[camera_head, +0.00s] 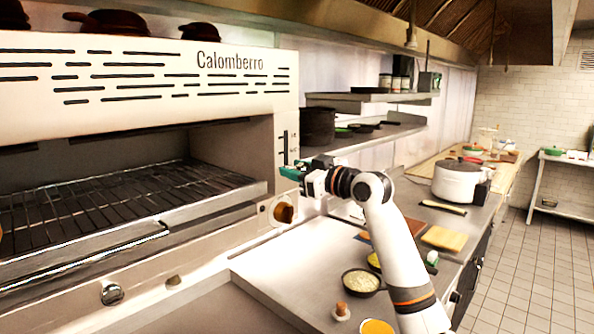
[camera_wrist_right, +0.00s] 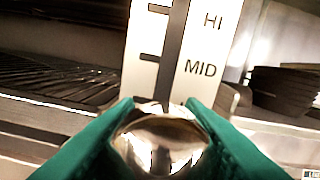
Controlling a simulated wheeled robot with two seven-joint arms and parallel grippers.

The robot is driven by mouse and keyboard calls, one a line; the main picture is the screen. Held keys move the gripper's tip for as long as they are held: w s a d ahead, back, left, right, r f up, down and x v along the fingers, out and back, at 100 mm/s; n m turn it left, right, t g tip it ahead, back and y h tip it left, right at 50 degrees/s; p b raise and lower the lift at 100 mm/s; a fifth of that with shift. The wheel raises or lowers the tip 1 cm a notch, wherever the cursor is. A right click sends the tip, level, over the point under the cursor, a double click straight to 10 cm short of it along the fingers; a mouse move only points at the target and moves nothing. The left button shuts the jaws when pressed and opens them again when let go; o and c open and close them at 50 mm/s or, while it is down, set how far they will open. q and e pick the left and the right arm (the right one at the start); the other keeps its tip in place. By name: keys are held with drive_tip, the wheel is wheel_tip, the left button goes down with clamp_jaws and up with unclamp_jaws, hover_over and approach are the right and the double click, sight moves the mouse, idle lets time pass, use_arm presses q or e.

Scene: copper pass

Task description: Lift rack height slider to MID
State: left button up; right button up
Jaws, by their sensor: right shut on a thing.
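The slider knob (camera_wrist_right: 158,140) is a shiny rounded metal piece in the right wrist view, sitting below the MID label (camera_wrist_right: 200,69). The HI label (camera_wrist_right: 213,21) is higher on the same pale plate, beside a dark vertical slot (camera_wrist_right: 170,50) with side notches. My right gripper (camera_wrist_right: 160,106) has its green fingers on both sides of the knob, shut on it. In the head view my right gripper (camera_head: 293,172) is at the oven's right front post, below the slot markings (camera_head: 284,148). The knob is hidden there by the fingers. My left gripper is not in view.
The oven's wire rack (camera_head: 120,208) lies in the open cavity to the left. A round brass-coloured dial (camera_head: 284,213) is just below my right gripper. A counter (camera_head: 290,270) with small bowls runs right, with a white pot (camera_head: 457,181) farther back.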

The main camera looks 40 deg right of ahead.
sight(286, 152)
wheel_tip(286, 152, up, 4)
drive_tip(key=shift+s+d+p, duration=0.1)
drive_tip(key=shift+d+p, duration=0.05)
drive_tip(key=shift+p, duration=1.1)
clamp_jaws()
drive_tip(key=shift+f, duration=0.1)
drive_tip(key=o, duration=1.2)
unclamp_jaws()
drive_tip(key=shift+f, duration=0.1)
